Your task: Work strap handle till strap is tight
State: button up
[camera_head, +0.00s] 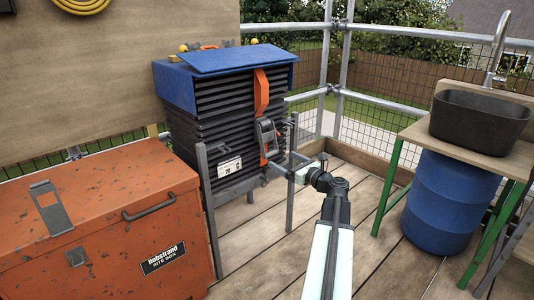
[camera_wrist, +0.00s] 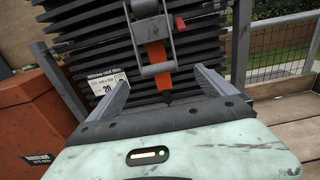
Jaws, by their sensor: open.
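A stack of dark roof tiles (camera_head: 205,120) stands in a grey post frame under a blue cover (camera_head: 225,58). An orange strap (camera_head: 261,92) runs over the cover and down the stack's front; it also shows in the wrist view (camera_wrist: 157,52). A grey ratchet with its strap handle (camera_head: 266,138) sits on the strap. In the wrist view the handle (camera_wrist: 172,67) has a crossbar over the strap, just ahead of my gripper. My gripper (camera_head: 280,166) is open (camera_wrist: 165,80), with its fingers to either side of the strap's line and nothing between them. I cannot tell whether it touches the handle.
An orange site box (camera_head: 100,220) stands left of the stack. Grey frame posts (camera_head: 292,170) rise close to my gripper. A blue barrel (camera_head: 450,200) and a bench with a black basin (camera_head: 480,117) stand at right. The plank floor (camera_head: 270,245) between is clear.

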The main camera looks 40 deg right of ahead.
aim_at(272, 155)
jog(key=shift+w+a+r, duration=0.1)
jog(key=shift+w+a, duration=0.05)
jog(key=shift+w, duration=0.5)
jog(key=w, duration=0.7)
jog(key=shift+d, duration=0.25)
jog(key=shift+c, duration=0.2)
